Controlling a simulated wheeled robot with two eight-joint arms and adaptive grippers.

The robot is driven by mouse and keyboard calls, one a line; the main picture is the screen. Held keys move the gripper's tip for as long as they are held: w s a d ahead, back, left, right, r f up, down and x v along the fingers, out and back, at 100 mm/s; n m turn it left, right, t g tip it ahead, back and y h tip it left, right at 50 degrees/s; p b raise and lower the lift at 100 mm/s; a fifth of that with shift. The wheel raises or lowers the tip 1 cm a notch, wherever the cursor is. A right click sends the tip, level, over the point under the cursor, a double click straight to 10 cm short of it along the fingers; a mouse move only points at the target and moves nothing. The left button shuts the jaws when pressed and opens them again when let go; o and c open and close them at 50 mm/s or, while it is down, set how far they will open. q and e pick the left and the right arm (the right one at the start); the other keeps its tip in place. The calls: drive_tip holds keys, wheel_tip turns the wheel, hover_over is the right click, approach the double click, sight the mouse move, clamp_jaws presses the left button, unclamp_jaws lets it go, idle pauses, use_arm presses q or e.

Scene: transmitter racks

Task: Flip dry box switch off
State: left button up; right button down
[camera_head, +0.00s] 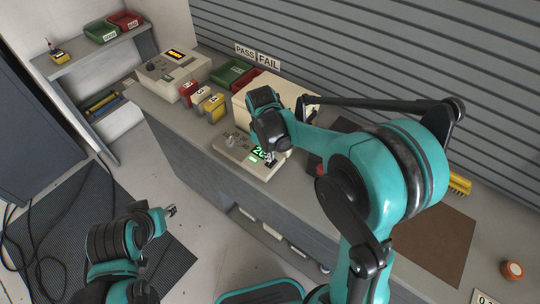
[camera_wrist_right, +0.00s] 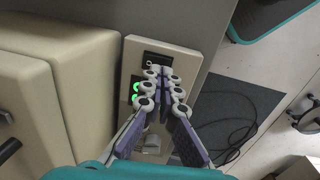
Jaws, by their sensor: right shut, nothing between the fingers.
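The dry box (camera_head: 243,100) is a cream cabinet on the bench, with a light control panel (camera_head: 228,147) in front of it. A green lit display (camera_head: 258,152) shows on the panel. My right gripper (camera_head: 270,158) is shut and empty over the display end of the panel. In the right wrist view the right gripper (camera_wrist_right: 166,72) hides part of the panel (camera_wrist_right: 133,48) and its green digits (camera_wrist_right: 136,90). A dark, switch-like part (camera_wrist_right: 158,58) lies just beyond the fingertips; contact is unclear. My left gripper (camera_head: 171,210) is at lower left, away from the bench.
Yellow and red small boxes (camera_head: 214,107) and a cream instrument (camera_head: 168,72) stand left of the dry box. Green and red bins (camera_head: 232,74) are behind. A brown mat (camera_head: 435,240) lies at right. Floor at left has cables and a dark mat (camera_head: 65,225).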

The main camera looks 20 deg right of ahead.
use_arm(q)
wheel_tip(320, 180, up, 4)
drive_tip(key=p, duration=0.3)
drive_tip(key=shift+s+r, duration=0.1)
drive_tip(key=shift+s, duration=0.05)
use_arm(e)
wheel_tip(320, 180, up, 11)
drive_tip(key=a, duration=0.1)
drive_tip(key=shift+s+r, duration=0.2)
drive_tip(key=shift+s, duration=0.25)
